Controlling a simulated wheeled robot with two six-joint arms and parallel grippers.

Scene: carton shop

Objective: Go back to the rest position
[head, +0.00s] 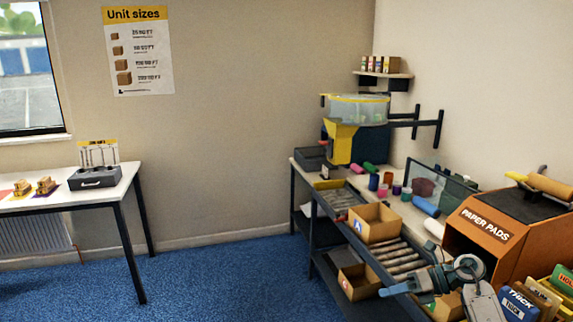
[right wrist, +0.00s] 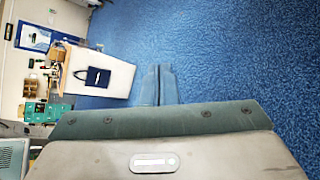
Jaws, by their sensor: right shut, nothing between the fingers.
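My right gripper (head: 384,292) shows at the lower right of the head view, its fingers pointing left in front of the roller shelf of the workbench. In the right wrist view its two fingers (right wrist: 158,84) lie together, shut and empty, with blue carpet beyond them. My left gripper is in neither view.
An open carton (head: 374,223) stands on the roller shelf (head: 399,256), and another carton (head: 358,283) sits lower, near my right gripper. An orange paper pads box (head: 486,238) stands to the right. A white table (head: 122,181) is at the left. Blue carpet (head: 225,280) between is clear.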

